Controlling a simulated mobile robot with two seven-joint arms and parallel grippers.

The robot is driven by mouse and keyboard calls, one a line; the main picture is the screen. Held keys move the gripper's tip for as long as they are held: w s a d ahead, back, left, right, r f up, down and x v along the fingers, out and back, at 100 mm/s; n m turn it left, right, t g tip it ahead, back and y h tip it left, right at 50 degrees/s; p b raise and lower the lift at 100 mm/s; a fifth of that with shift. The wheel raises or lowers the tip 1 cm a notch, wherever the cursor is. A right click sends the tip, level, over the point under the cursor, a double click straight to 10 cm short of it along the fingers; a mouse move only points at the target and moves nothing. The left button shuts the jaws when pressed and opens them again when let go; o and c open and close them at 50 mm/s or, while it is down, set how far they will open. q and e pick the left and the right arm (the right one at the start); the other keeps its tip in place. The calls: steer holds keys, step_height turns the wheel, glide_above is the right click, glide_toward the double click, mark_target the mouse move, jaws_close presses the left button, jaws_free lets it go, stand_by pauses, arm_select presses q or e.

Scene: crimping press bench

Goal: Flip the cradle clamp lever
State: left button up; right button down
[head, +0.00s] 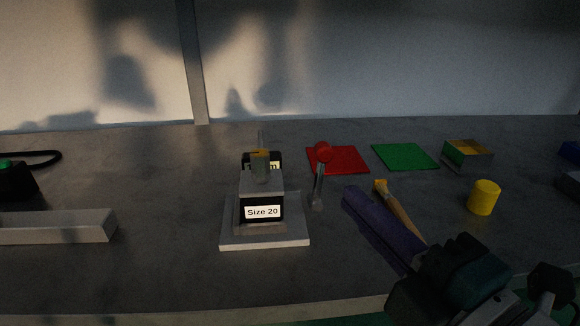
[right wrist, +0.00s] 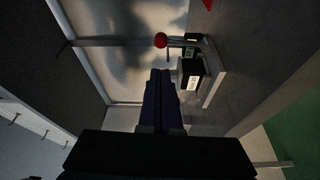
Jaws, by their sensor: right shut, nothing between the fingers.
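The cradle (head: 265,240) is a grey stepped block with a "Size 20" label on its front. The clamp lever (head: 319,180) stands upright at its right side, a thin grey rod with a red ball knob (head: 322,152) on top. In the right wrist view the red knob (right wrist: 160,40) and the labelled cradle (right wrist: 192,82) lie beyond the fingertips. My right gripper (head: 347,191) is shut and empty, its dark purple fingers pointing at the lever from the right, with a gap visible in the picture. My left gripper is not in view.
A red mat (head: 346,160) lies behind the lever, with a green mat (head: 404,156) and a yellowish open tray (head: 468,151) to its right. A yellow cylinder (head: 484,197) stands at right. A tan strip (head: 396,205) shows beside my fingers. A grey bar (head: 60,226) lies at left.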

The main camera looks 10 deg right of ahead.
steer(key=x, duration=1)
